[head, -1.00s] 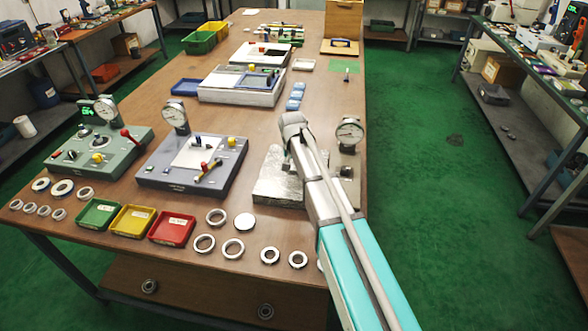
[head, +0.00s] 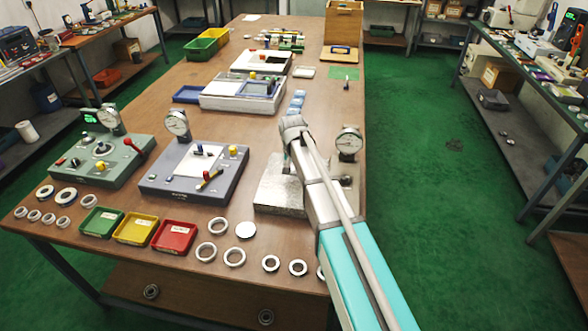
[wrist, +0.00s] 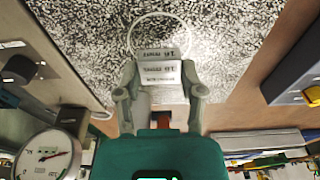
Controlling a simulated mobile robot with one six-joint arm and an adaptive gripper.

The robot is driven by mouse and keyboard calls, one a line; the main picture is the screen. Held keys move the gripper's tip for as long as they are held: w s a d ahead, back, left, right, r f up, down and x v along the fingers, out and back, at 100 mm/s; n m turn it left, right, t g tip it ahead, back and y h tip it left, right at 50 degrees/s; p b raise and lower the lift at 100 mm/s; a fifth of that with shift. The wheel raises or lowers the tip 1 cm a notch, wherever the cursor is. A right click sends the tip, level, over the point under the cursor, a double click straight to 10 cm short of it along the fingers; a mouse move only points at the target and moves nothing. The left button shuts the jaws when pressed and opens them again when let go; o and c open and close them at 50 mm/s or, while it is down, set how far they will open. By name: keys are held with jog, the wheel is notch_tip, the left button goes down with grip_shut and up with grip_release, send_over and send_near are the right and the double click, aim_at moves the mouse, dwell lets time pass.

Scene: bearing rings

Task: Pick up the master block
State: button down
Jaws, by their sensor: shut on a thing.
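The master block (wrist: 160,73) is a small pale block with "16 mm" lettering in the wrist view. It sits between the two grey fingers of my gripper (wrist: 160,84), which is shut on it. Behind it is the speckled grey plate (wrist: 235,45) of a gauge stand, with a pale ring outline on it. I cannot tell whether the block touches the plate. In the head view the plate (head: 278,192) is at the table's right side, and my arm hides the block and most of my gripper.
A dial gauge (head: 349,143) stands close to the right of my arm, and shows in the wrist view (wrist: 48,156). A grey-blue gauge fixture (head: 180,190) stands to the left. Red (head: 174,237), yellow and green trays and several loose rings lie along the front.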

jog(key=s+d+r+p, duration=0.6)
jog(key=d+r+p, duration=0.3)
jog(key=d, duration=0.3)
jog(key=shift+s+d+r+p, duration=0.2)
jog(key=shift+s+r+p, duration=0.15)
jog(key=shift+r, duration=0.35)
